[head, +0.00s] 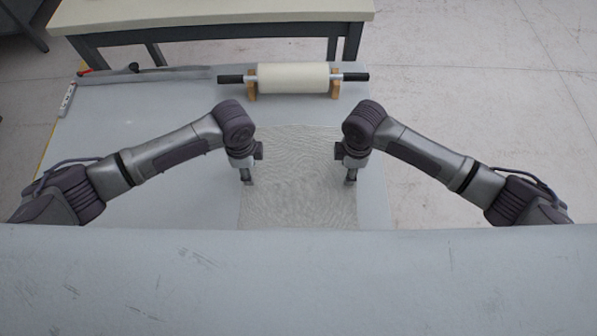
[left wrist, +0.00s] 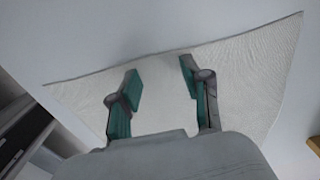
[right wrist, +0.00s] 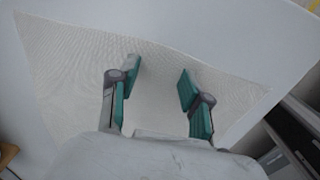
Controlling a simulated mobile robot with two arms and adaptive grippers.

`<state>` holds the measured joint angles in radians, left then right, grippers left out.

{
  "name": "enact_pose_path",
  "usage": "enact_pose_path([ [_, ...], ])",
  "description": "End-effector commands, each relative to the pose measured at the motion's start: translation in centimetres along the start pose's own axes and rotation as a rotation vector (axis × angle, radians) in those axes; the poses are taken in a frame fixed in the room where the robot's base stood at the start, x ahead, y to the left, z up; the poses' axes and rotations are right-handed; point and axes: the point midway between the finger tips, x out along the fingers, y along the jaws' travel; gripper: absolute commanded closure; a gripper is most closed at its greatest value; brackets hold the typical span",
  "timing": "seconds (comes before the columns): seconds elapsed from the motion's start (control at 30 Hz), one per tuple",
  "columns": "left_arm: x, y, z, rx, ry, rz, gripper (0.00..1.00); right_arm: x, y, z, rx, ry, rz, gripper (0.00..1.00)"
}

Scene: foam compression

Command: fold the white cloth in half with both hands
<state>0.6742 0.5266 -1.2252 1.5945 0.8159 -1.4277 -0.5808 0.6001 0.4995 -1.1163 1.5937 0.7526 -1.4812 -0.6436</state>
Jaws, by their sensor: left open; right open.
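The white cloth (head: 297,190) lies flat and slightly rippled on the grey table, spread between my two grippers. Its near edge is cut off by a grey surface in the foreground of the head view. My left gripper (head: 248,182) is over the cloth's left edge, and my right gripper (head: 350,182) is over its right edge. In the left wrist view my left gripper (left wrist: 160,85) is open with the cloth (left wrist: 240,70) beneath its fingers. In the right wrist view my right gripper (right wrist: 158,80) is open with the cloth (right wrist: 70,60) beneath it. Nothing is between either pair of fingers.
A cream rolling pin (head: 293,77) with black handles rests on wooden supports at the table's far edge. The grey table (head: 120,190) is clear left of the cloth.

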Motion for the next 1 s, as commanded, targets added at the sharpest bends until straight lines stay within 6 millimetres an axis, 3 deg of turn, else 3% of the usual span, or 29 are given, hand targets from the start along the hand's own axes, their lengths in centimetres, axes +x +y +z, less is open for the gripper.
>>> enact_pose_path([
  [0.33,0.65,0.02,0.00,0.000,0.000,0.000,0.52,0.64,-0.01,-0.02,0.000,0.001,0.000,0.52],
  [0.9,0.58,0.08,0.07,-0.001,-0.002,0.002,0.99,0.57,-0.07,0.01,0.001,-0.001,-0.002,0.99],
  [1.0,0.61,0.09,0.07,0.000,-0.002,0.002,1.00,0.59,-0.08,0.01,0.001,-0.001,-0.002,1.00],
])
